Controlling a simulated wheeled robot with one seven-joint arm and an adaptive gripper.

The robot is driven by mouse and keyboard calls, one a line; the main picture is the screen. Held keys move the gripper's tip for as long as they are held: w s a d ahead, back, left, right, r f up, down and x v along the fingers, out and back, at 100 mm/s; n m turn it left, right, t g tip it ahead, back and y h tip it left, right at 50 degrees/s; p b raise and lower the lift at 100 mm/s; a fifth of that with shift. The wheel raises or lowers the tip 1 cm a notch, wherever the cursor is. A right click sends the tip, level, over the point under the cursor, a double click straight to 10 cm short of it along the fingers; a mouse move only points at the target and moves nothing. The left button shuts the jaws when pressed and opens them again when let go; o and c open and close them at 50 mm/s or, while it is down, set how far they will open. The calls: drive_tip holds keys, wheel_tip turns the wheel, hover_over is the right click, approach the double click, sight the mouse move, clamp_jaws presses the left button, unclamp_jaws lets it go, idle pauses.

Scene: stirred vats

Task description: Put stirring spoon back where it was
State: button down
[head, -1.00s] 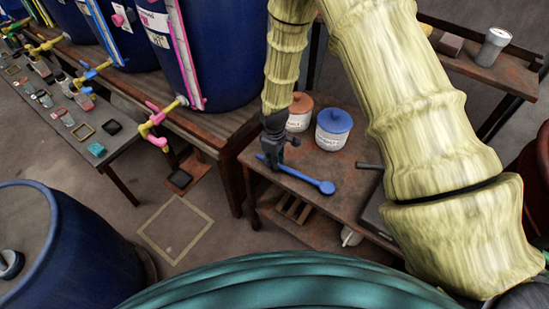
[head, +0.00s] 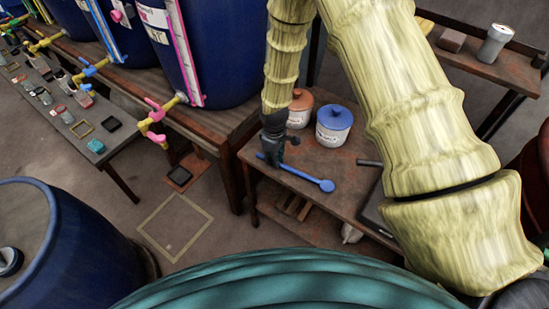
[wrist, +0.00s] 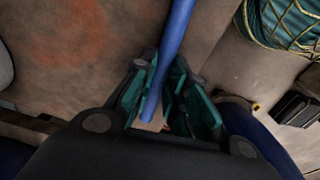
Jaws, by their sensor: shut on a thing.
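The blue stirring spoon (head: 305,178) lies at a slant over the rusty brown table (head: 345,168), with its round end toward the right. I cannot tell whether it touches the table. My gripper (head: 273,160) points down at the handle's left end. In the wrist view, the handle (wrist: 175,45) runs between the teal fingers of my gripper (wrist: 160,97), which are shut on it near its end. The spoon's round end is out of the wrist view.
A blue-lidded white pot (head: 334,127) and an orange-lidded pot (head: 299,108) stand just behind the spoon. Blue vats (head: 215,50) with taps line the bench at the left. A large blue barrel (head: 70,245) stands at front left. A dark flat thing (head: 378,208) lies at the table's right.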

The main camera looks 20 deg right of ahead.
idle(0.3)
drive_tip(key=c, duration=1.3)
unclamp_jaws()
drive_tip(key=shift+f, duration=0.1)
wheel_tip(320, 180, up, 12)
drive_tip(key=shift+r, duration=0.1)
drive_tip(key=shift+s, duration=0.1)
